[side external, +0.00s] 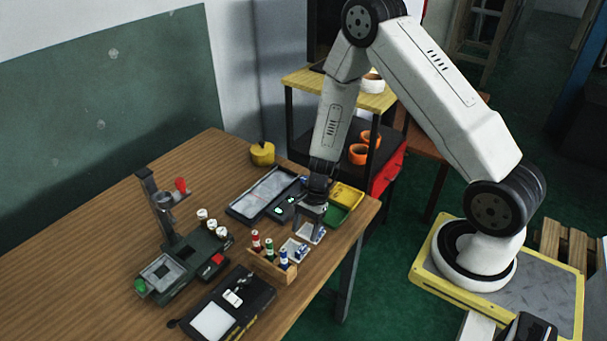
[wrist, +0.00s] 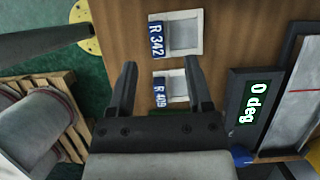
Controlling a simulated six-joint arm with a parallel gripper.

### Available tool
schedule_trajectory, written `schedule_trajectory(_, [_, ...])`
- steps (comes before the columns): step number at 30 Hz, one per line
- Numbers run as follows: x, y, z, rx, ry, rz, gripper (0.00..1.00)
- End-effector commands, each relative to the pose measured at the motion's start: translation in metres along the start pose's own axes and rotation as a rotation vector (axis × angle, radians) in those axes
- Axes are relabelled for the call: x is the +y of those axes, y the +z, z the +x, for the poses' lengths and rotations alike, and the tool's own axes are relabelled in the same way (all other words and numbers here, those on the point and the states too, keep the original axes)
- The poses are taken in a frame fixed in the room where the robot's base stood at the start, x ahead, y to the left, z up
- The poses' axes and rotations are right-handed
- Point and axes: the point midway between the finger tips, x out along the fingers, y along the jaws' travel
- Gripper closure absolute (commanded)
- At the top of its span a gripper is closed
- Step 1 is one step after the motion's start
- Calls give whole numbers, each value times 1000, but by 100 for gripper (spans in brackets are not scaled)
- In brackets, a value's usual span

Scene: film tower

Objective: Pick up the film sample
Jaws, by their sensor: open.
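Two small white square trays with grey insides lie on the table, each beside a blue label. In the wrist view, the tray labelled R 342 (wrist: 186,36) is farther out. The tray labelled R 409 (wrist: 177,84) lies between my fingers as seen from above, partly hidden by the gripper. I cannot tell whether either grey inside is a film sample. In the side view, the trays (side external: 293,248) show just in front of my gripper (side external: 312,213). My gripper (wrist: 160,66) points down, open with nothing visible held, and appears above the table.
A wooden rack (side external: 270,268) of coloured vials stands close to the trays. A dark device reading "0 deg" (wrist: 248,105) and a dark-framed panel (wrist: 303,90) lie beside them. A yellow and green tray (side external: 346,200) is near the table edge.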

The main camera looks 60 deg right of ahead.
Motion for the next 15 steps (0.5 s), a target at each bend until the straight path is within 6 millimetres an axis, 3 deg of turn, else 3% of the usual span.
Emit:
schedule_trajectory(8, [1,0,7,-1,1,2,35])
schedule_trajectory(15, [4,0,29,-1,3,1,35])
